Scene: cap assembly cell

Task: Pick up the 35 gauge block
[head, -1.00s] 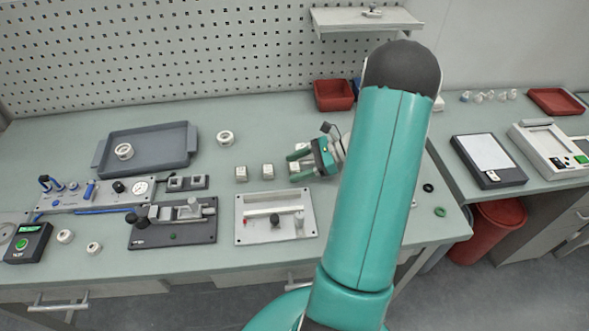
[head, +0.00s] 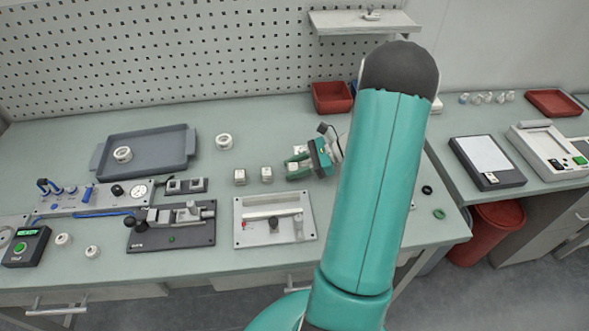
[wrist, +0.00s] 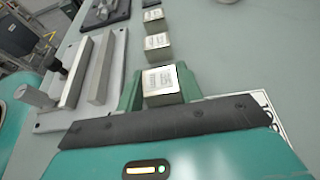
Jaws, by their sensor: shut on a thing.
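My gripper (head: 298,168) is low over the bench, its green jaws shut on a small metal block with a white label. In the wrist view this gauge block (wrist: 161,81) sits between the two jaws (wrist: 160,88); its label is too small to read. I cannot tell whether it still touches the bench. Two similar labelled blocks stand in a row beside it, the nearer one (wrist: 158,45) and the farther one (wrist: 153,17). In the head view they are to the left of my gripper, at the middle (head: 266,174) and the left (head: 240,177).
A light fixture plate (head: 248,230) with a bar lies in front of the blocks. A dark fixture (head: 150,240) and a grey tray (head: 112,168) are farther left. A red bin (head: 332,97) stands behind my gripper. The bench between tray and blocks is mostly clear.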

